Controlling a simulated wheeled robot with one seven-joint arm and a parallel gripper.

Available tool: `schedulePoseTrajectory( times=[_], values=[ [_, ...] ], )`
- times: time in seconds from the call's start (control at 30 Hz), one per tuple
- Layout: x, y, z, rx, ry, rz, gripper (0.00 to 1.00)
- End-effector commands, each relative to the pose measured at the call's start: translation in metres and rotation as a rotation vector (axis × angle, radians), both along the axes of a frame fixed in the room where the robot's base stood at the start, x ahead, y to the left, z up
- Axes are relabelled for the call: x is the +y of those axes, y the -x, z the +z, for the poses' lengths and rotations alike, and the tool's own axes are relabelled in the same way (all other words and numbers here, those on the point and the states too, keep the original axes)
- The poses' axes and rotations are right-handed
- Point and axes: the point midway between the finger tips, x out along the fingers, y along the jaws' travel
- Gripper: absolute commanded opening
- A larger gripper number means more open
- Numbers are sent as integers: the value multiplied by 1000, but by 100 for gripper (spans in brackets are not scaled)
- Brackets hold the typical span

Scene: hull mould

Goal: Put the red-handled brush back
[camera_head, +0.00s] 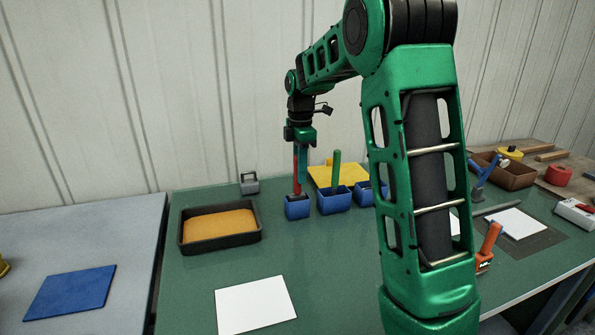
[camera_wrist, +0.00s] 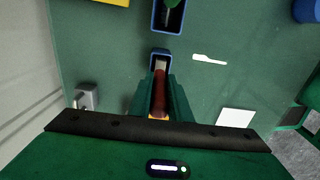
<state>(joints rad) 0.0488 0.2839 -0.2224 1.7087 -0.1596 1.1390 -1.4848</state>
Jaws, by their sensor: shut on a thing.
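My gripper (camera_head: 300,165) is shut on the red-handled brush (camera_head: 295,172) at the back of the green table. The brush is upright, with its lower end at or inside the leftmost blue holder (camera_head: 297,210). In the wrist view my gripper (camera_wrist: 161,98) holds the red handle (camera_wrist: 159,100), and the brush's pale lower part (camera_wrist: 160,70) lines up with the blue holder (camera_wrist: 163,52). I cannot tell whether the brush touches the holder's bottom. A green-handled brush (camera_head: 336,168) stands in the middle blue holder (camera_head: 333,204).
A dark tray of orange material (camera_head: 183,238) stands left of the holders. A third blue holder (camera_head: 364,196) is partly hidden by my arm. A yellow object (camera_head: 350,173) lies behind. A white sheet (camera_head: 255,304) lies in front. An orange-handled tool (camera_head: 489,243) is at right.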

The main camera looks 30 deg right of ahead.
Motion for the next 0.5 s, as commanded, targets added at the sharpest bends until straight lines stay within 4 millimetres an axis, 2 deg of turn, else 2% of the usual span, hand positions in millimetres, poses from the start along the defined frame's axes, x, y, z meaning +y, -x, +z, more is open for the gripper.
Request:
schedulePoseTrajectory(
  times=[0.17, 0.2, 0.27, 0.3, 0.5],
  values=[
    [0, 0, 0, 0, 0, 0, 0],
    [0, 0, 0, 0, 0, 0, 22],
    [0, 0, 0, 0, 0, 0, 36],
    [0, 0, 0, 0, 0, 0, 39],
    [0, 0, 0, 0, 0, 0, 39]
  ],
)
